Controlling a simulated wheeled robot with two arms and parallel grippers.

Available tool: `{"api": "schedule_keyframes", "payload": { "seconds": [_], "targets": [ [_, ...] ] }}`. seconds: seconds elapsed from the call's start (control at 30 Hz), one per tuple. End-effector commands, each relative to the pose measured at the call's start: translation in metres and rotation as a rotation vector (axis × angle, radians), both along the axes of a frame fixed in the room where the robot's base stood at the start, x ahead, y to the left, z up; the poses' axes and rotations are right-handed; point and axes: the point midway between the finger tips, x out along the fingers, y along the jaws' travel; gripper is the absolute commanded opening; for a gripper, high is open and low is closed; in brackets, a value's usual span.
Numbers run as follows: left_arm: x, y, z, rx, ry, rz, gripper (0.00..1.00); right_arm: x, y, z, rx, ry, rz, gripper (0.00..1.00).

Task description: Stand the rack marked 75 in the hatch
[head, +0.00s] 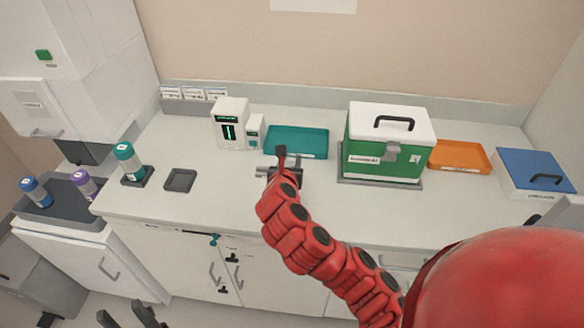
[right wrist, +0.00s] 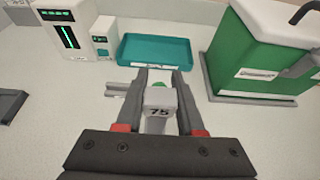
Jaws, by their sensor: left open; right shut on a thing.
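The rack marked 75 (right wrist: 160,100) is a small grey piece with a black 75 on its near face and a bit of green behind it. My right gripper (right wrist: 155,90) is shut on it, over the counter in front of the teal tray. In the head view the right gripper (head: 283,165) hides most of the rack, and only a grey part (head: 264,172) shows at its left. My left gripper (head: 128,316) is open and empty at the bottom edge, low before the cabinets. A white wall unit (head: 36,108) with a dark opening (head: 85,151) below stands at the left; I cannot tell whether this is the hatch.
The teal tray (head: 297,142) and a white device (head: 231,122) stand behind my right gripper. A green box (head: 380,155) stands right, beside an orange tray (head: 459,157) and blue box (head: 535,173). A teal-capped bottle (head: 128,160) stands left. The counter's front middle is clear.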

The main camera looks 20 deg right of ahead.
Motion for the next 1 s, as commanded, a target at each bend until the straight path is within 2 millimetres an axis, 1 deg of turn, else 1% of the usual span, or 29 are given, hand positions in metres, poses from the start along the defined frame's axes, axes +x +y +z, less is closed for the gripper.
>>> {"api": "schedule_keyframes", "payload": {
  "seconds": [0.03,0.27,0.4,0.53,0.87,0.9,0.97,1.0],
  "targets": [
    [0.0,0.0,0.005,0.0,0.0,0.0,0.5,0.005,-0.004,0.002,0.002,0.002,-0.004,0.0],
    [0.0,0.0,0.01,0.0,0.0,0.0,0.5,0.018,-0.013,-0.001,0.0,0.002,-0.002,0.0],
    [0.0,0.0,0.019,0.0,0.001,0.0,0.5,0.017,-0.012,-0.024,0.0,0.008,0.001,0.0],
    [0.0,0.0,0.022,0.0,0.001,0.0,0.5,0.017,-0.012,-0.037,0.001,0.004,0.001,0.0],
    [0.0,0.0,0.02,0.0,0.001,0.0,0.5,0.018,-0.012,-0.04,0.0,0.001,0.0,0.0],
    [0.0,0.0,0.021,0.0,0.001,0.0,0.5,0.017,-0.012,-0.04,0.0,0.001,0.0,0.42],
    [0.0,0.0,0.021,0.0,0.001,0.0,0.5,0.018,-0.012,-0.04,0.001,0.001,0.0,0.53],
    [0.0,0.0,0.021,0.0,0.001,0.0,0.5,0.018,-0.012,-0.04,0.001,0.001,0.001,0.6]
  ]
}}
